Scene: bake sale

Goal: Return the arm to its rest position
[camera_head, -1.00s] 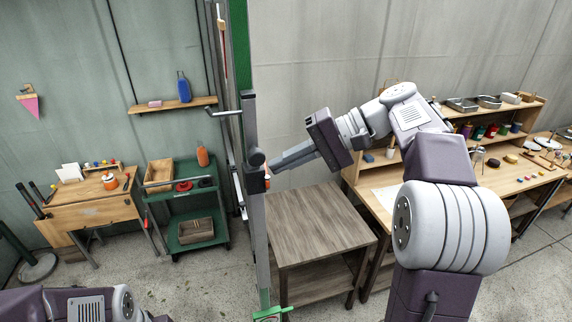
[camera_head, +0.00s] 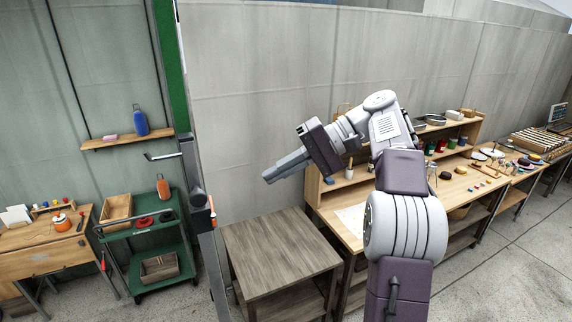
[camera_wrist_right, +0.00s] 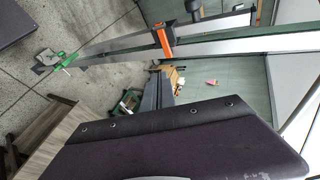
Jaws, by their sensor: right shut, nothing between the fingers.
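My right gripper (camera_head: 268,178) is shut and empty. In the head view it is held in the air above the back of a bare grey wooden table (camera_head: 275,255), pointing left and slightly down. It is clear of the metal post (camera_head: 203,225) to its left. In the right wrist view, the gripper's dark body (camera_wrist_right: 190,145) fills the lower part, and its fingers (camera_wrist_right: 156,92) point away from the camera. My left arm and left gripper are not in view.
A green cart (camera_head: 160,245) and a wooden desk (camera_head: 45,255) stand at the left. A long workbench (camera_head: 450,190) with jars and trays runs along the right. A wall shelf (camera_head: 125,141) holds a blue bottle (camera_head: 140,121). The grey table's top is clear.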

